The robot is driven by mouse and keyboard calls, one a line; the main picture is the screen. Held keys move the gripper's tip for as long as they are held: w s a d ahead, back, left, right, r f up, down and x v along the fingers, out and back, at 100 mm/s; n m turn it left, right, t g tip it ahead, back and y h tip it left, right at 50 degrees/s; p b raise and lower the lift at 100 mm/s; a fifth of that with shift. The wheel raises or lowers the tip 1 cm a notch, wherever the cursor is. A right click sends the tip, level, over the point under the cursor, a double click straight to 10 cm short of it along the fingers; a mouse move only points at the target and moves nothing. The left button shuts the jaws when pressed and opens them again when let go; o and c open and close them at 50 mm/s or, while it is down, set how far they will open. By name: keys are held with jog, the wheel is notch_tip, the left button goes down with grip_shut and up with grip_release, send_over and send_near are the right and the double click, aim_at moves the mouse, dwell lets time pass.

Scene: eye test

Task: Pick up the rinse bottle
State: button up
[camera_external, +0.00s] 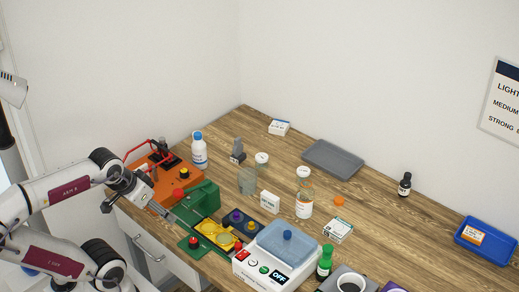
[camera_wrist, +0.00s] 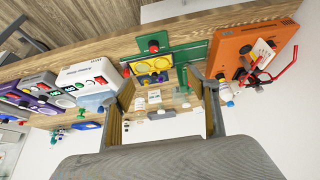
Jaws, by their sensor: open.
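A white bottle with a blue cap (camera_external: 199,153) stands upright on the wooden bench beside the orange unit; it looks like the rinse bottle, though its label is unreadable. It also shows in the wrist view (camera_wrist: 226,91), just right of the right finger. My gripper (camera_external: 136,198) is at the bench's left front edge, open and empty, well apart from the blue-capped bottle. In the wrist view my gripper's fingers (camera_wrist: 166,90) are spread wide.
The orange unit (camera_external: 167,187) with red wire and the green device (camera_external: 200,203) lie between my gripper and the blue-capped bottle. A grey block (camera_external: 237,152) and a clear beaker (camera_external: 247,181) stand right of it. A grey tray (camera_external: 333,157) lies behind.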

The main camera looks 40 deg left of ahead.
jog(key=m+t+h, duration=0.2)
jog(key=m+t, duration=0.1)
jog(key=t, duration=0.3)
send_over(299, 196)
jog(key=s+a, duration=0.9)
notch_tip(299, 196, down, 6)
jog(key=w+d+f+h, duration=0.1)
jog(key=d+f, duration=0.1)
jog(key=w+d+f+m+h, duration=0.1)
jog(key=w+d+f, duration=0.1)
jog(key=d, duration=0.1)
jog(key=w+d+f+t+h, duration=0.1)
jog(key=w+d+f, duration=0.1)
jog(key=shift+w+d, duration=0.15)
jog(key=shift+d, duration=0.05)
jog(key=shift+x, duration=1.25)
